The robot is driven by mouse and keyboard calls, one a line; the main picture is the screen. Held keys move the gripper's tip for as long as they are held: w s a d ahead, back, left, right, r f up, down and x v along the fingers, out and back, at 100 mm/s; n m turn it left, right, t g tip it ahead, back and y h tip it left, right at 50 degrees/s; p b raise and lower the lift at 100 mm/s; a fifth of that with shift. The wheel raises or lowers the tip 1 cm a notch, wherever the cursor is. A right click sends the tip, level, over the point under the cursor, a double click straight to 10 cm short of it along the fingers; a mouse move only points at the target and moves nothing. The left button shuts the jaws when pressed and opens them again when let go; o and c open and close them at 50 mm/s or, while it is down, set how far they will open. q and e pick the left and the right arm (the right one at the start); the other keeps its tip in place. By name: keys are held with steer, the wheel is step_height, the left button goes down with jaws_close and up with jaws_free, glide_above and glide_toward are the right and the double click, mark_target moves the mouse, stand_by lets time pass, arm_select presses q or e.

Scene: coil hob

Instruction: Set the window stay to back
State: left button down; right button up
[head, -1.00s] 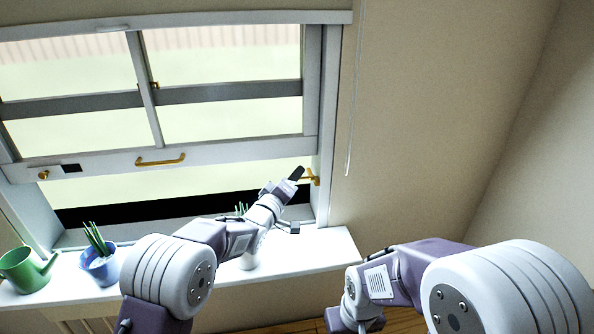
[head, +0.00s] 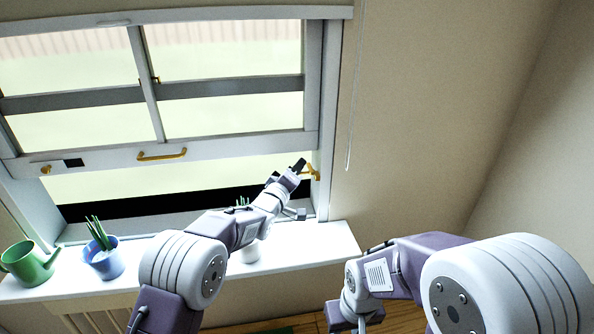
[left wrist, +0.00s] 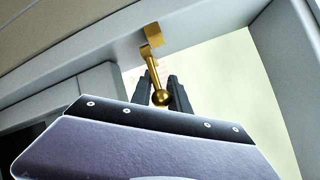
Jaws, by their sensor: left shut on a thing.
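The window stay (head: 313,172) is a brass lever on the right side of the window frame, just above the sill. In the left wrist view the stay (left wrist: 153,68) shows as a brass arm with a ball end, coming from a brass mount on the pale frame. My left gripper (head: 301,165) is at the stay.
A green watering can (head: 30,263) and a blue plant pot (head: 106,264) stand on the white sill (head: 190,279). A white pot (head: 250,252) is partly behind my left arm. The sash has a brass handle (head: 162,155). A cord (head: 350,130) hangs on the wall.

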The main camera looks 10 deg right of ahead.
arm_select(q)
steer(key=n+t+y, duration=0.1)
steer(key=y, duration=0.1)
steer(key=s+n+y, duration=0.1)
steer(key=n+y, duration=0.1)
steer(key=y, duration=0.1)
steer(key=s+n+t+y, duration=0.1)
steer(key=n+y, duration=0.1)
steer(key=shift+s+a+t+y, duration=0.1)
steer(key=shift+a+t+y, duration=0.15)
steer(key=shift+t+y, duration=0.05)
steer(key=shift+s+f+n+y, duration=0.25)
steer(key=shift+n+y, duration=0.35)
steer(key=shift+y, duration=0.2)
steer(key=shift+s+a+n+y, duration=0.1)
steer(key=shift+n+y, duration=0.3)
steer(key=shift+y, duration=0.4)
steer(key=c, duration=1.3)
jaws_free()
